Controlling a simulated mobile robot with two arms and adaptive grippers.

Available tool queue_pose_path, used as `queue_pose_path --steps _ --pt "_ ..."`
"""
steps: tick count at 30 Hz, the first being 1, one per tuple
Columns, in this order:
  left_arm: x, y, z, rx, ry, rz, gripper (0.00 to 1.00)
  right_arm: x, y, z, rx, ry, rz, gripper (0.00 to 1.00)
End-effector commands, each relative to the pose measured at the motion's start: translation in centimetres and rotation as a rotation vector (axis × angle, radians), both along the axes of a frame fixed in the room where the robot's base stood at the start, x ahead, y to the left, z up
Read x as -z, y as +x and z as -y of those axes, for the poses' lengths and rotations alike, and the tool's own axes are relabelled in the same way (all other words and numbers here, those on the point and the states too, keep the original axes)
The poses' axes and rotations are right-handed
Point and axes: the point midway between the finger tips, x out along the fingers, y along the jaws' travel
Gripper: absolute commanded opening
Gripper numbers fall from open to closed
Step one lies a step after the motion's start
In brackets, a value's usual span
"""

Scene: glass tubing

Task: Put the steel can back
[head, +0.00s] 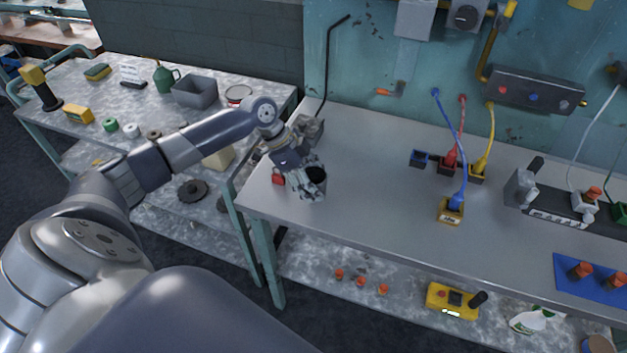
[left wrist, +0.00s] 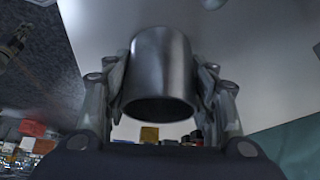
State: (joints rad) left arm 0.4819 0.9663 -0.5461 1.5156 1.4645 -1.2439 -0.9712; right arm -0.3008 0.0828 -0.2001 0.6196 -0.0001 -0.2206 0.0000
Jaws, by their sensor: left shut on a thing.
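The steel can (left wrist: 161,68) is a plain grey metal cylinder with a dark open mouth. In the left wrist view it sits between the two fingers of my left gripper (left wrist: 160,85), which is shut on it. In the head view my left gripper (head: 303,186) is at the left end of the grey workbench (head: 365,215), with the can (head: 317,176) partly hidden by the fingers. I cannot tell whether the can touches the bench top. My right gripper is not in view.
A red padlock-like object (head: 278,176) and a grey vise-like block (head: 308,128) are close to my left gripper. Blue, red and yellow cables (head: 462,140) hang to sockets mid-bench. A side table (head: 75,85) holds a grey bin (head: 195,92). The bench's front middle is clear.

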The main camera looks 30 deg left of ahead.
Motion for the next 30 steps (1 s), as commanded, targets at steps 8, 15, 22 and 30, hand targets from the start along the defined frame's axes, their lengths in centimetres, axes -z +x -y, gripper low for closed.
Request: queue_pose_path --steps 8,15,22,30 --pt "0.3 0.0 0.0 0.0 0.0 0.0 0.72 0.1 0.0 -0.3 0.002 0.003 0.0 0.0" --pt "0.3 0.0 0.0 0.0 0.001 0.0 0.72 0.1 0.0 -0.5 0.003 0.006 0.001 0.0" --pt "-0.4 -0.1 -0.3 -0.001 0.003 0.001 0.72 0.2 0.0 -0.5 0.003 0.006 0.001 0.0" --pt "-4.8 -1.1 -2.8 -0.002 0.005 0.003 0.72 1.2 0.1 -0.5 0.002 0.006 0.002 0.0"
